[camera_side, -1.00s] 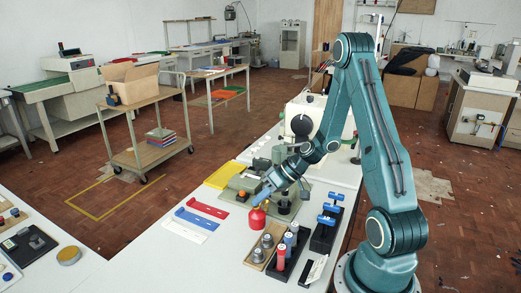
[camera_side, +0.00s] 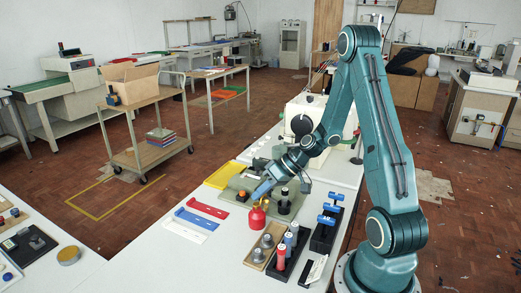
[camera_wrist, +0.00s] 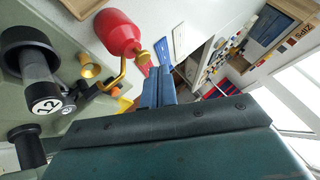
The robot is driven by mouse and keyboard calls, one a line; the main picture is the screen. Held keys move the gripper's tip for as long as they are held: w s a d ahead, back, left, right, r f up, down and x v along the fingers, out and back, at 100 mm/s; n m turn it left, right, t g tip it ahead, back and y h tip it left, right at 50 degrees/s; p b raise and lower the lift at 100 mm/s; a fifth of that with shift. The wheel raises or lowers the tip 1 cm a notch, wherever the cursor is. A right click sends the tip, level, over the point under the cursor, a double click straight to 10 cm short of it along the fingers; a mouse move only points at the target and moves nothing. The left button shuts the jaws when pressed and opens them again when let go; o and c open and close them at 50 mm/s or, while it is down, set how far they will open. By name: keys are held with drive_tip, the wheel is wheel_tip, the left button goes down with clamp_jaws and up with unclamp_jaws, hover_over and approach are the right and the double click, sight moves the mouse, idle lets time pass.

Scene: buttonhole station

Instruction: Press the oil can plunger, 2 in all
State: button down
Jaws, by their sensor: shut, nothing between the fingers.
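The red oil can (camera_side: 257,218) stands upright on the white table, at the front edge of the grey-green machine bed. In the wrist view the oil can (camera_wrist: 118,32) shows its red body, brass top and curved brass spout (camera_wrist: 115,80). I cannot clearly tell the plunger from the other brass parts. My gripper (camera_side: 256,196) is shut, its blue fingers pointing down and left, with the tips just above the can in the side view. In the wrist view my gripper (camera_wrist: 160,72) shows its narrow fingers together, empty, beside the can's top and apparently apart from it.
A black-topped post (camera_side: 284,204) stands close right of the can. A wooden tray of grey knobs (camera_side: 257,256), a black rack of cylinders (camera_side: 280,267) and a blue-handled stand (camera_side: 325,228) are in front. Red strip (camera_side: 207,208) and other flat strips lie left.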

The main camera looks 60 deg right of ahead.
sight(259, 211)
drive_tip(key=shift+r, duration=0.15)
wheel_tip(259, 211, up, 5)
drive_tip(key=shift+f, duration=0.15)
idle(0.4)
idle(0.6)
drive_tip(key=s+a+r+n+g+h, duration=0.3)
drive_tip(key=s+a+r, duration=0.3)
drive_tip(key=a+r, duration=0.45)
drive_tip(key=s+a+r+h, duration=0.1)
drive_tip(key=s+a+r, duration=0.1)
drive_tip(key=s, duration=0.3)
drive_tip(key=s+a+r+m+t+h, duration=0.1)
drive_tip(key=s+a+r, duration=0.1)
drive_tip(key=s, duration=0.4)
drive_tip(key=shift+a+r, duration=0.25)
drive_tip(key=shift+r, duration=0.65)
